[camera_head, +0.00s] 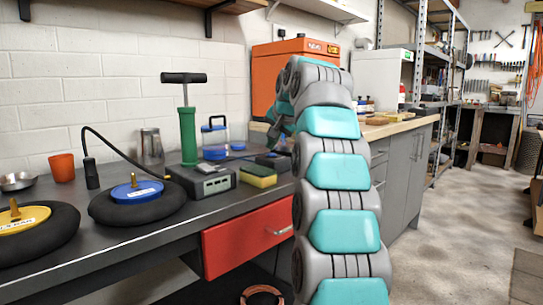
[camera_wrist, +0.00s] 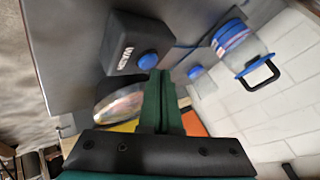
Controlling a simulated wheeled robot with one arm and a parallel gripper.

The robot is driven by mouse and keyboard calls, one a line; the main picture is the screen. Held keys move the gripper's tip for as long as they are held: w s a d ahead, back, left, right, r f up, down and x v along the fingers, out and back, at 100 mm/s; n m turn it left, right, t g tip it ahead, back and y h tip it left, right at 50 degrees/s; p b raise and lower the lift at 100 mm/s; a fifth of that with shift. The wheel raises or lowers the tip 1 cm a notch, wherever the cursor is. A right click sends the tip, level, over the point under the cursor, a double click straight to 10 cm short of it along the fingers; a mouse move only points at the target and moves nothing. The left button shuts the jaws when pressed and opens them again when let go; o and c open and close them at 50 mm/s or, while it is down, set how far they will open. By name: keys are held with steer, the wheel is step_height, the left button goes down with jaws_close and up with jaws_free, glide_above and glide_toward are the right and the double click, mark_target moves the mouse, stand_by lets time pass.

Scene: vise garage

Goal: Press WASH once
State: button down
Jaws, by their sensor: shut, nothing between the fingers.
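The black WASH box (camera_wrist: 135,50) sits on the dark worktop in the wrist view, with white WASH lettering and a round blue button (camera_wrist: 147,60) on its face. My gripper (camera_wrist: 160,74) is shut and empty; its green fingers point at the box, and their tips appear just beside the button's lower edge. I cannot tell whether they touch it. In the head view a dark box (camera_head: 274,160), which looks like the WASH box, is partly hidden behind my arm. My fingers are not clearly visible there.
A blue-lidded jar (camera_head: 214,137) stands behind the box. A red drawer (camera_head: 247,238) is below the worktop.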

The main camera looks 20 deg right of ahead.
mark_target(272, 155)
steer(key=shift+f, duration=0.6)
stand_by(0.6)
steer(key=shift+r, duration=0.1)
steer(key=shift+r+p, duration=0.7)
steer(key=shift+r, duration=0.1)
step_height(272, 155, up, 5)
steer(key=p, duration=0.5)
steer(key=shift+r, duration=0.1)
stand_by(0.8)
